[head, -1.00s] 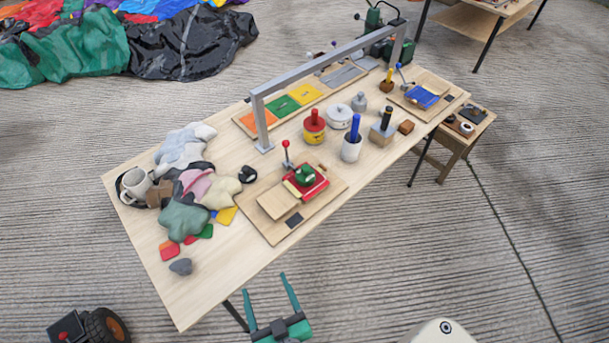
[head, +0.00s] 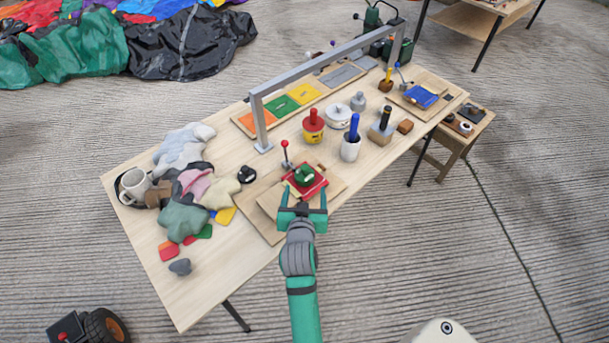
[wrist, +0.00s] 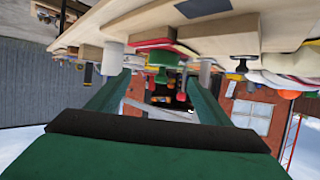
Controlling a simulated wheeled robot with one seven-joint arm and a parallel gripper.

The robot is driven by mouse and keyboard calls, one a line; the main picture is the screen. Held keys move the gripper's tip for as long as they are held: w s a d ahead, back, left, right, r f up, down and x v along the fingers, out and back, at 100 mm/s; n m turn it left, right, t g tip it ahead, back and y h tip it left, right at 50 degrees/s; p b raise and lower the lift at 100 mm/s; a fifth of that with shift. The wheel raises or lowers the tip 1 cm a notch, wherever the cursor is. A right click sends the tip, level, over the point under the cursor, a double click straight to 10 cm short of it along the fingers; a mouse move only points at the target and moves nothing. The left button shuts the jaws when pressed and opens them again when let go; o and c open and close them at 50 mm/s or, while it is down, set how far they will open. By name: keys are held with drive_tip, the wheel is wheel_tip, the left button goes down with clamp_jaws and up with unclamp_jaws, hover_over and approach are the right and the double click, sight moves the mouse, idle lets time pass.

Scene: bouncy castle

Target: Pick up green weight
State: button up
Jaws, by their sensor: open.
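The green weight (head: 305,174) is a small, dark green, knobbed piece. It sits on a red plate (head: 318,187) on a wooden board on the table. My gripper (head: 304,193) is open, its two teal fingers apart and pointing toward the weight from the near side of the table. In the head view the fingertips appear just short of the weight, with nothing between them. The wrist view looks upside down; there the green weight (wrist: 163,58) shows beyond the open fingers, near the middle. I cannot tell the exact gap to it.
A red-knobbed lever (head: 285,154) stands just behind the weight. A grey frame (head: 330,68) spans the table's back.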

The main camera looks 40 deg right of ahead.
sight(304, 174)
drive_tip(key=x, duration=0.4)
drive_tip(key=shift+w+x, duration=0.25)
drive_tip(key=shift+x, duration=2.35)
drive_tip(key=shift+a+r, duration=0.15)
drive_tip(key=c, duration=1.5)
drive_tip(key=shift+r, duration=0.15)
clamp_jaws()
drive_tip(key=shift+r, duration=0.1)
